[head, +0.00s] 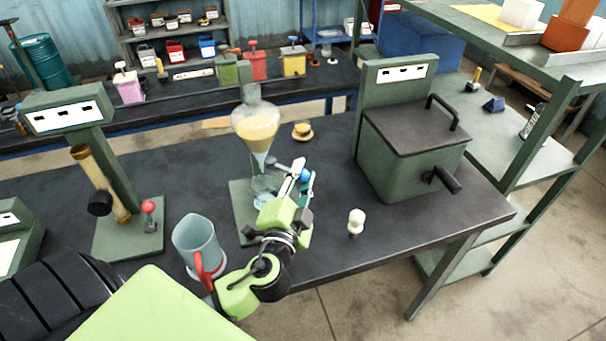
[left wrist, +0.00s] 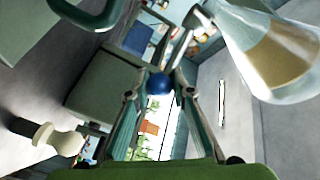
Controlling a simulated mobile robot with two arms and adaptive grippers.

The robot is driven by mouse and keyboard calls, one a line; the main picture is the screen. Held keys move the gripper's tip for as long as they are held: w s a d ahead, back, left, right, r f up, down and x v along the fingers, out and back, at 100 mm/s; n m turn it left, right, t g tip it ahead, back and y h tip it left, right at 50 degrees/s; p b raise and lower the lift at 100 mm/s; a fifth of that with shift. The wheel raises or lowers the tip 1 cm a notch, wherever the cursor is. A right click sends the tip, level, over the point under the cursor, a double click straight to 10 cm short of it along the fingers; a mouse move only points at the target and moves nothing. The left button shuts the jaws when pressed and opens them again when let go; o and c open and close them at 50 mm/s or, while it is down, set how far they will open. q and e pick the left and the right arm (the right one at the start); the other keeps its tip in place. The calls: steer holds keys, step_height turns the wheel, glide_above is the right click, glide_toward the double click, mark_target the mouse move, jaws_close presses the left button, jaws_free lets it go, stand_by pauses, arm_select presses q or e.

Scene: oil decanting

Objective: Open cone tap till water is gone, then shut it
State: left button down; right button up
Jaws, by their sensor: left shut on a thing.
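The glass cone (head: 256,128) hangs on a green stand (head: 238,202) in the head view. It holds an amber layer with a paler layer below it in the narrow part. The cone also shows large at the upper right of the left wrist view (left wrist: 275,55). The tap has a blue ball knob (head: 304,175), seen also between the fingers in the left wrist view (left wrist: 158,84). My left gripper (left wrist: 159,86) is shut on this knob, just right of the cone. Clear glass (head: 263,186) shows under the cone, partly hidden by my gripper. My right gripper is out of view.
A jug with a red handle (head: 197,243) stands left of my left arm. A small white knobbed piece (head: 356,221) stands to the right. A green lidded box (head: 410,150) fills the right. A small yellow cup (head: 302,131) sits behind the cone.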

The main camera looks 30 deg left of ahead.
arm_select(q)
steer(key=c, duration=1.8)
jaws_free()
steer(key=shift+s+f, duration=0.1)
steer(key=shift+f, duration=0.05)
steer(key=shift+o, duration=0.2)
steer(key=shift+s, duration=0.1)
steer(key=v, duration=1.2)
